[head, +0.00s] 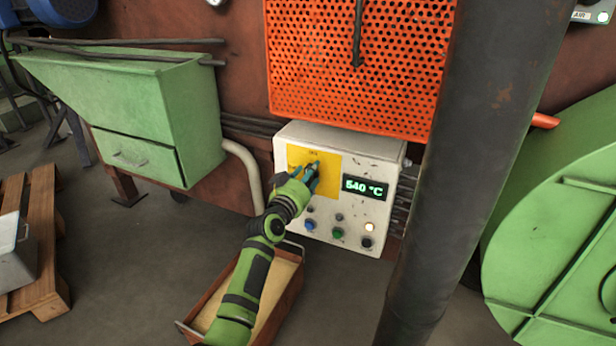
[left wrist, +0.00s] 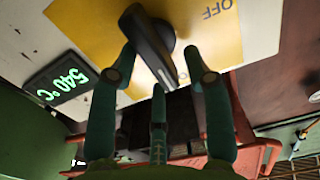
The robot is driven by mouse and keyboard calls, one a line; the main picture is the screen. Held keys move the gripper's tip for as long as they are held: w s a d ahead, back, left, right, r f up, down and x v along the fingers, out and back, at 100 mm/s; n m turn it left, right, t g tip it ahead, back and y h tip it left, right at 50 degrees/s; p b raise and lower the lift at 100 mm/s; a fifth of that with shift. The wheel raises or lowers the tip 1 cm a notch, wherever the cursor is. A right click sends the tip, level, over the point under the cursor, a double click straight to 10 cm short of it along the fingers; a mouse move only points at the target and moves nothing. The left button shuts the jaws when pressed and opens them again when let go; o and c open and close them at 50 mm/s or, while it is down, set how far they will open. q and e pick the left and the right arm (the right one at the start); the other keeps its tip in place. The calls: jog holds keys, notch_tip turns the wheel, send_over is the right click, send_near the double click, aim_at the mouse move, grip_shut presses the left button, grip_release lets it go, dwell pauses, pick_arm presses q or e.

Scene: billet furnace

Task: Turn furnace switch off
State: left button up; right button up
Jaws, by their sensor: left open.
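The white control box (head: 375,152) hangs below the orange grille. It has a yellow plate (head: 329,180) and a display reading 540 °C. My left gripper (head: 309,173) is at the yellow plate and covers most of the switch in the head view. In the left wrist view the dark switch handle (left wrist: 149,42) lies slanted on the yellow plate, beside the word OFF (left wrist: 216,9). The open fingers of my left gripper (left wrist: 160,52) are on either side of the handle; I cannot tell whether they touch it. My right gripper is out of view.
Several buttons and a lit lamp (head: 369,227) sit low on the box. A dark vertical pipe (head: 465,170) stands close to its right. A sand-filled tray (head: 287,285) lies below my left arm. A green bin (head: 150,110) is at the left.

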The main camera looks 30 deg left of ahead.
pick_arm(q)
grip_shut()
jog(key=shift+n, duration=0.3)
jog(key=n, duration=0.5)
jog(key=a+f+n+p, duration=0.1)
jog(key=n, duration=0.5)
jog(key=a+n+p, duration=0.1)
jog(key=n, duration=0.5)
jog(key=shift+s+a+f, duration=0.1)
jog(key=shift+a+f, duration=0.05)
jog(key=shift+a, duration=0.05)
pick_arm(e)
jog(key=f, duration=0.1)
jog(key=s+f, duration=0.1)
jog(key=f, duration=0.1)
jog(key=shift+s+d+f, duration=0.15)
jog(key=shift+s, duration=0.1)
pick_arm(q)
jog(key=shift+n, duration=0.3)
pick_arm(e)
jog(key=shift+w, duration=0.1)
pick_arm(q)
grip_release()
